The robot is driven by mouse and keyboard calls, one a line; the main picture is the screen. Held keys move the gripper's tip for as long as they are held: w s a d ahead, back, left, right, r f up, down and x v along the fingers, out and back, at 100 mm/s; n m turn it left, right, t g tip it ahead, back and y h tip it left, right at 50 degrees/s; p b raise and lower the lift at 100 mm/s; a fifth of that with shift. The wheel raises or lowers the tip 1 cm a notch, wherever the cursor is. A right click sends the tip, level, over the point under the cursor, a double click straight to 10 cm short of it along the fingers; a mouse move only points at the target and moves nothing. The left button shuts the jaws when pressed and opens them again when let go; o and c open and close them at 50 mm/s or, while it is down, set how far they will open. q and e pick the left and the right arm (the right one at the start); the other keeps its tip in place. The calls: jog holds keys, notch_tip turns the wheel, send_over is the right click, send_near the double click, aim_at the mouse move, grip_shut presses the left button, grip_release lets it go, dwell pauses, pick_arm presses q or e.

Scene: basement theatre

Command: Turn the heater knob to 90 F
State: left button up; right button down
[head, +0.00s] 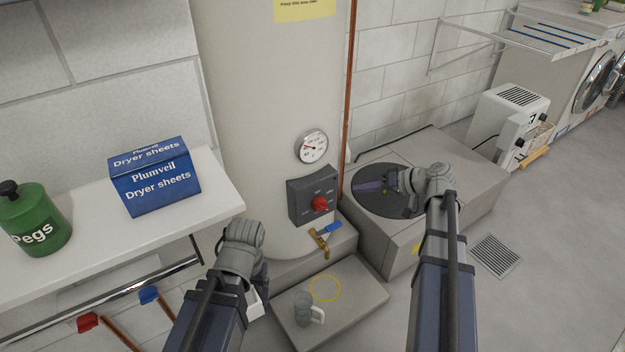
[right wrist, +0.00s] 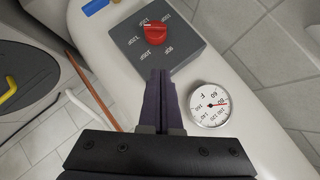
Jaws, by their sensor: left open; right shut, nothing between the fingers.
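The red heater knob (head: 320,204) is on a dark grey control box (head: 298,187) on the tank's front. The right wrist view shows the knob (right wrist: 155,37) upside down, ringed by white temperature labels; its exact setting is too small to read surely.
A brass valve with a blue handle (head: 326,230) juts out below the box. A copper pipe (head: 347,110) runs up the tank's right side. A shelf (head: 100,245) with a dryer-sheets box (head: 154,180) and green pegs container (head: 38,222) is left. A mug (head: 303,308) stands on the low step.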

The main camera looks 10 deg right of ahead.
pick_arm(q)
jog(key=shift+w+a+r, duration=0.15)
jog(key=shift+a+r, duration=0.1)
jog(key=shift+r, duration=0.3)
pick_arm(e)
jog(key=shift+s+d+r+n+g, duration=0.3)
jog(key=shift+d+r+n, duration=0.15)
jog(key=shift+n, duration=0.15)
jog(key=b, duration=0.7)
send_near(320, 204)
jog(key=w+a+f, duration=0.2)
jog(key=w, duration=0.1)
jog(key=shift+w+a, duration=0.2)
jog(key=shift+a, duration=0.1)
pick_arm(q)
notch_tip(320, 204, down, 8)
jog(key=b, duration=0.1)
jog(key=shift+f, duration=0.25)
pick_arm(e)
jog(key=shift+s+a+f, duration=0.25)
jog(key=shift+a+f, duration=0.4)
jog(key=shift+f, duration=0.05)
